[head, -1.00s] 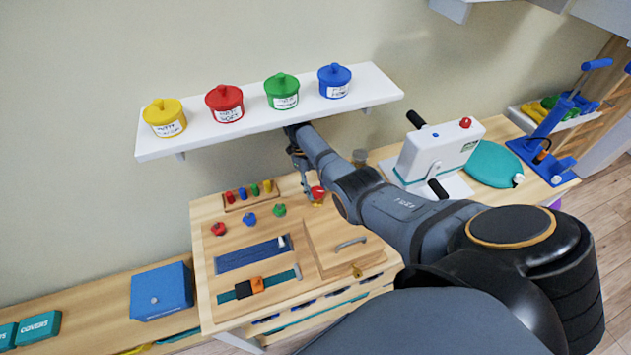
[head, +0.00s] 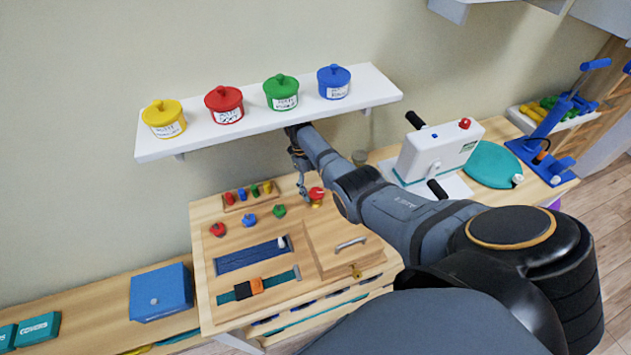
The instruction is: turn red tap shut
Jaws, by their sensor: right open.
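The red tap (head: 316,193), a red handle on a small brass-coloured body, stands at the back right of the wooden activity board (head: 208,283). My right gripper (head: 303,193) reaches down from under the shelf, just left of the tap. It is open. Its fingers are small and partly hidden by my arm, so I cannot tell whether one touches the handle. My left gripper is out of view.
A white shelf (head: 225,128) with several lidded pots hangs above the board. Red, blue and green knobs (head: 279,211), a row of pegs (head: 242,194) and a hinged wooden flap (head: 322,262) are nearby. A white crank machine (head: 438,150) stands to the right.

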